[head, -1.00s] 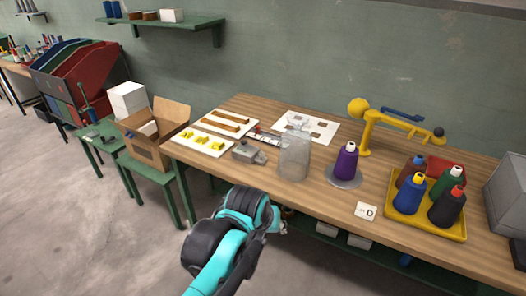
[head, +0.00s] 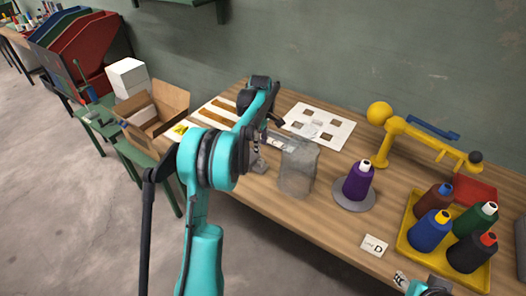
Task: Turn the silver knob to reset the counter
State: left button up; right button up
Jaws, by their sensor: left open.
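The small grey metal counter (head: 259,165) sits on the wooden workbench, left of a clear cloudy container (head: 298,168). My left arm covers much of it, and I cannot make out its silver knob. My left gripper (head: 264,142) is above and close by the counter, open, with its fingers partly hidden by my arm. I cannot tell whether it touches the counter. Part of my right arm shows at the bottom right edge, with what may be its gripper (head: 402,281) at its tip; its jaws are unclear.
A purple thread cone (head: 359,181) stands on a grey disc. Several cones stand in a yellow tray (head: 466,268) at right, below a yellow arm-like stand (head: 425,142). A card marked D (head: 374,246) lies near the front edge. A cardboard box (head: 172,101) stands left of the bench.

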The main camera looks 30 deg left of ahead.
aim_at(261, 161)
pick_arm(q)
notch_tip(261, 161, down, 8)
jog(key=b, duration=0.3)
jog(key=shift+s+r, duration=0.1)
jog(key=shift+r, duration=0.15)
grip_shut()
